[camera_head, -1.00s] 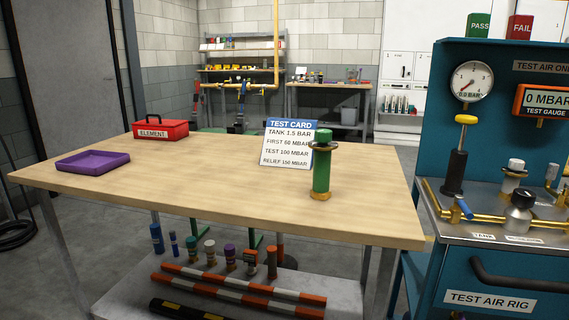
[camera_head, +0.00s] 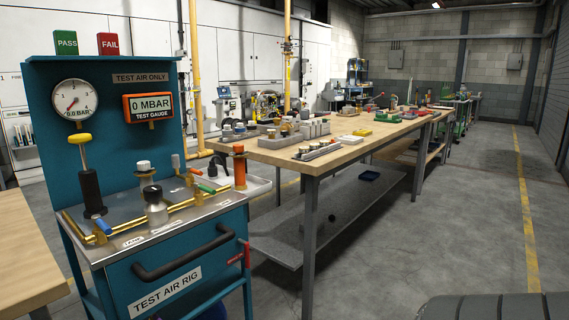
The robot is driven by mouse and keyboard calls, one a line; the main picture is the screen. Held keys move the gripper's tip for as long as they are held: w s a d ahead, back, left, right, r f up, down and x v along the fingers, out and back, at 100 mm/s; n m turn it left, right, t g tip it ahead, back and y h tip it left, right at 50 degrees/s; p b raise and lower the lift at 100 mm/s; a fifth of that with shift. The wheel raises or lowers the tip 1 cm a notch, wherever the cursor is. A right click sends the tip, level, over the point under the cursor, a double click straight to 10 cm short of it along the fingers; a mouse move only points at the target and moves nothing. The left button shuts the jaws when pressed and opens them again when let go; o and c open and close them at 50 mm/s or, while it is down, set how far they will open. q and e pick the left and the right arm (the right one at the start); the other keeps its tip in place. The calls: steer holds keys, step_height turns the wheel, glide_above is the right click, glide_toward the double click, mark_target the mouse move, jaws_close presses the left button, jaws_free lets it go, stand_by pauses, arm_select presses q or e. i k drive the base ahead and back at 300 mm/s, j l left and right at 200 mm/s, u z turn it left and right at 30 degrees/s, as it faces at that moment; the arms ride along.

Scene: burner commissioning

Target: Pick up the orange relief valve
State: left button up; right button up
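An orange upright cylinder (camera_head: 239,168) with an orange cap stands at the right end of the teal test air rig (camera_head: 200,265), by a white tray (camera_head: 257,187). It looks like the orange relief valve; no label on it is readable. Its lower end is close to the tray and the rig's brass pipe, and I cannot tell exactly what it rests on. A green-handled part (camera_head: 207,189) lies just left of it. Neither of my grippers shows in the view.
The rig carries a pressure gauge (camera_head: 76,98), a yellow-topped pump (camera_head: 90,185) and brass piping. A long wooden bench (camera_head: 345,152) with trays of parts stands behind and right. Open floor (camera_head: 430,240) lies at right. A dark ribbed shape (camera_head: 495,307) fills the bottom right corner.

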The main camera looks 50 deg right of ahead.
mark_target(240, 184)
steer(key=z, duration=1.4)
steer(key=i+l+u, duration=0.2)
steer(key=i+l, duration=0.15)
steer(key=l, duration=0.3)
steer(key=i+l+u, duration=0.1)
steer(key=l, duration=0.25)
steer(key=i+l, duration=0.25)
steer(key=l, duration=0.15)
steer(key=i+l+u, duration=0.15)
steer(key=l, duration=0.2)
steer(key=i+l+u, duration=0.1)
steer(key=l, duration=0.3)
steer(key=i, duration=0.05)
